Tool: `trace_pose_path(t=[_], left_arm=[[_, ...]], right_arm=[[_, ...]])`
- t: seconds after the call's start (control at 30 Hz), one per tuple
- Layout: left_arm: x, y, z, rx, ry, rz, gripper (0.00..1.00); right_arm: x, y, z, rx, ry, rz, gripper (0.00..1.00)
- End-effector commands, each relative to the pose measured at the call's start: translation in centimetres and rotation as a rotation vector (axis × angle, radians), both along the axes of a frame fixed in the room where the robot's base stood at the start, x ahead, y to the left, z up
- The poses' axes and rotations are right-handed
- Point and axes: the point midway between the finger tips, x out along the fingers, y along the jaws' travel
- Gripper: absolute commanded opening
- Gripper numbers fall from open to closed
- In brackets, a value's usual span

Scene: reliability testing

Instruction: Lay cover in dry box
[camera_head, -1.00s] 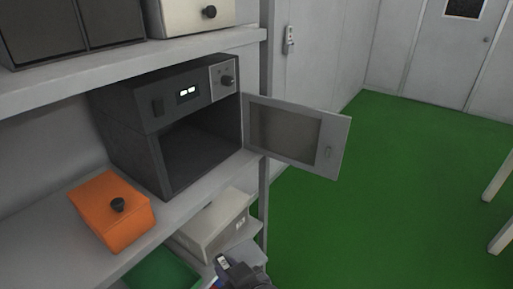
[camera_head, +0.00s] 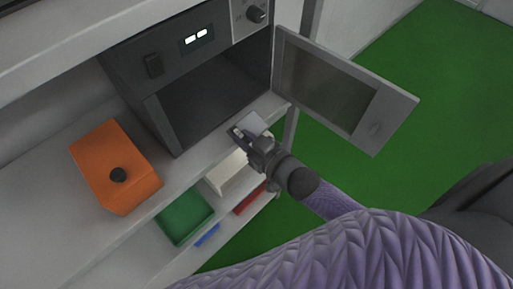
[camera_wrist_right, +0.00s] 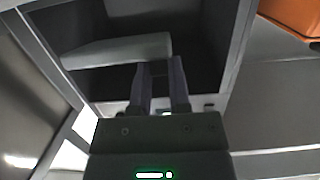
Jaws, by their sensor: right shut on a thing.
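The dry box (camera_head: 172,48) is a dark box on the shelf with a lit display. Its windowed door (camera_head: 391,114) stands open to the right, and the inside looks dark and empty. My right gripper (camera_head: 243,132) is shut on the cover (camera_head: 256,122), a light grey flat piece, at the front of the opening near its lower right. In the right wrist view, the fingers (camera_wrist_right: 161,68) grip the right end of the cover (camera_wrist_right: 115,50), with the dark box interior behind it. Whether the cover is past the opening's edge is unclear. My left gripper is not in view.
An orange box (camera_head: 100,160) with a black knob stands left of the dry box on the shelf (camera_head: 45,185). A green bin (camera_head: 184,217), a red item (camera_head: 250,198) and a blue item (camera_head: 207,235) are on the shelf below. Green floor (camera_head: 440,70) lies open at right.

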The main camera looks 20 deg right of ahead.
Motion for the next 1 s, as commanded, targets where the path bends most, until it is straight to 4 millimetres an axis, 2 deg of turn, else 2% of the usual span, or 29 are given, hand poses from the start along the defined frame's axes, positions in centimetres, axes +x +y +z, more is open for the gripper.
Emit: trace_pose_path(t=[0.03, 0.3, 0.7, 1.0], left_arm=[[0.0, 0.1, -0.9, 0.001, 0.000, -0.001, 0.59], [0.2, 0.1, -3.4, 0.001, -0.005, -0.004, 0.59], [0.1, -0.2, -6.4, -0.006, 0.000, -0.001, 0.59], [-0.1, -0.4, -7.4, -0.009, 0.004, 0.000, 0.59]], right_arm=[[0.7, 0.2, -0.5, 0.001, -0.002, 0.000, 0.00], [4.2, 1.5, -1.2, 0.001, -0.003, 0.001, 0.00], [9.2, 3.4, -2.0, 0.002, 0.000, 0.000, 0.00], [10.9, 4.0, -2.0, 0.001, -0.001, 0.000, 0.00]])
